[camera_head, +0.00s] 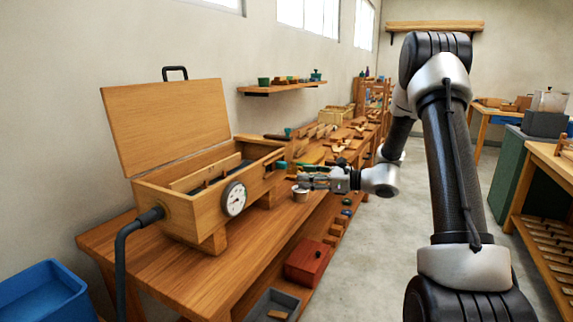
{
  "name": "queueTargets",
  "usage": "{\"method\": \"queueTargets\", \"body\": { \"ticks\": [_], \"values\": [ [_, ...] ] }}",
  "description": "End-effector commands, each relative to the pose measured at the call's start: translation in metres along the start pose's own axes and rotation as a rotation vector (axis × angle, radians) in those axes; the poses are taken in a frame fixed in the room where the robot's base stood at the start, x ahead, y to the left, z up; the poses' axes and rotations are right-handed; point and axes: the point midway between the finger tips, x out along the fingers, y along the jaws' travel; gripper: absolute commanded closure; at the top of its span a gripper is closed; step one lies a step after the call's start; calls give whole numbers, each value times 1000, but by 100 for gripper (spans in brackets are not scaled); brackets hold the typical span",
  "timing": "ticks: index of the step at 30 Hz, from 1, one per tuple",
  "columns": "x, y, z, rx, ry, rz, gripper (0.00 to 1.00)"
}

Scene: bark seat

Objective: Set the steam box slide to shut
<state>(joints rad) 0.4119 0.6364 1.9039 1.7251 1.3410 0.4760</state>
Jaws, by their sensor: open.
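The steam box (185,210) is a long wooden box on the workbench at left, with its hinged lid (165,125) standing open. A round white gauge (234,199) is on its near side and a dark hose (150,216) enters its near end. A small green part (282,165) shows by the box's far right end; I cannot tell whether it is the slide or how the slide is set. My gripper (305,179) is open and points left, just right of the box's far end. Contact cannot be told at this size.
Tools and wooden pieces crowd the bench farther back. A red box (306,262) and a grey tray (273,305) sit on the lower shelf. A blue bin (45,295) is at lower left.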

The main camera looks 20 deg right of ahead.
Motion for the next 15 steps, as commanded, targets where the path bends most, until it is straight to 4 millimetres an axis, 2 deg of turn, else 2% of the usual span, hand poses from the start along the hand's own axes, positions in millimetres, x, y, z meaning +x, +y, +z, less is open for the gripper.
{"method": "queueTargets", "body": {
  "ticks": [1,4,8,15],
  "values": [
    [4,-12,12,27,-40,-38,59],
    [8,-23,27,100,-101,-78,59],
    [18,-21,29,127,-103,-67,59],
    [59,-23,32,126,-102,-66,59]
  ]
}}
